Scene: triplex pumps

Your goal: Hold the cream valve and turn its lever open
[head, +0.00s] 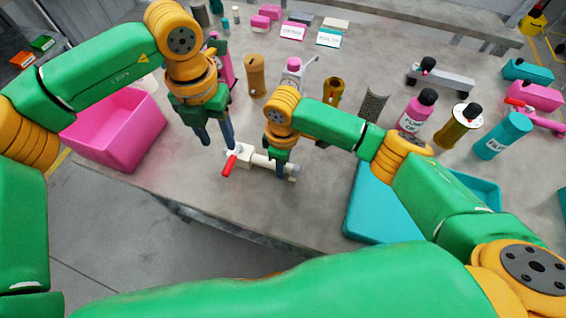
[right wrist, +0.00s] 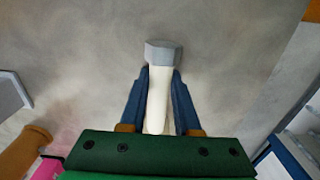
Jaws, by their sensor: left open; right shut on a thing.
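The cream valve (head: 262,161) lies near the front edge of the grey table, with its pipe pointing right and a grey end cap. Its red lever (head: 229,166) sticks out at the left end, toward the front. My right gripper (head: 281,170) is shut on the valve's pipe near its right end. In the right wrist view, the fingers of my right gripper (right wrist: 159,100) grip both sides of the cream pipe (right wrist: 157,108), with the grey cap (right wrist: 162,54) beyond the fingertips. My left gripper (head: 217,140) is open and empty, just above and behind the lever end of the valve.
A pink bin (head: 115,130) stands at the left and a teal tray (head: 370,225) at the right. Bottles, cylinders and blocks stand farther back, including a brown cylinder (head: 255,75) and a teal cylinder (head: 502,136). The table in front of the valve is bare.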

